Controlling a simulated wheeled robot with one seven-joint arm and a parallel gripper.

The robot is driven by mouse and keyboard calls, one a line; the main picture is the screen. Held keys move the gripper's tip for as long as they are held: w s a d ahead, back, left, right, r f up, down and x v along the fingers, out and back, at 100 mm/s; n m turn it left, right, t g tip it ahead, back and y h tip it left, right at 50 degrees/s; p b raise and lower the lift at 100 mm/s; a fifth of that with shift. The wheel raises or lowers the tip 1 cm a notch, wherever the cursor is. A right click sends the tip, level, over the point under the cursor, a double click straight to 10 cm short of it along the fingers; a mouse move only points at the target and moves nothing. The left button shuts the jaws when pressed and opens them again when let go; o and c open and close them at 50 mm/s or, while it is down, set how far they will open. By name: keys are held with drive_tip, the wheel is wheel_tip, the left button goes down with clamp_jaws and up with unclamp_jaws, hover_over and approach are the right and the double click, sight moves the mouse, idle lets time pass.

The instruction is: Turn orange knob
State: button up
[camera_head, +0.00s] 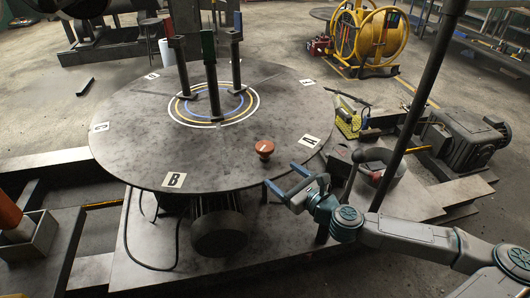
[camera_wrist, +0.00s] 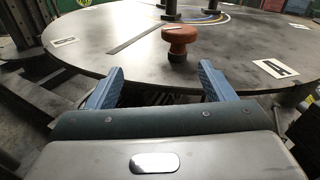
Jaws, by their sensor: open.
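The orange knob (camera_head: 264,148) stands upright on the round grey table (camera_head: 130,135), near its front right edge, in the head view. In the wrist view the knob (camera_wrist: 179,40) is a mushroom-shaped orange-red piece on a short stem, ahead of my fingers and slightly right of centre. My gripper (camera_head: 296,182) is open and empty, just off the table's edge, to the right and front of the knob. In the wrist view my gripper (camera_wrist: 160,85) has its two blue fingers spread wide, with a gap between them and the knob. Nothing hides the knob.
Upright dark posts (camera_head: 211,75) stand at the table's centre inside coloured rings. Letter labels such as B (camera_head: 174,180) and A (camera_head: 309,141) lie near the rim. A slanted dark pole (camera_head: 420,100) rises beside my arm. Tools and a motor (camera_head: 465,135) lie at right.

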sight(264, 145)
drive_tip(key=shift+m+t+h, duration=0.3)
drive_tip(key=shift+m+t, duration=0.3)
drive_tip(key=shift+m, duration=0.3)
drive_tip(key=x, duration=0.4)
drive_tip(key=w+d+x, duration=0.1)
drive_tip(key=x, duration=0.4)
drive_tip(key=r+x, duration=0.1)
drive_tip(key=x, duration=0.3)
drive_tip(key=shift+w+d, duration=0.2)
drive_tip(key=shift+w, duration=0.15)
drive_tip(key=c, duration=1)
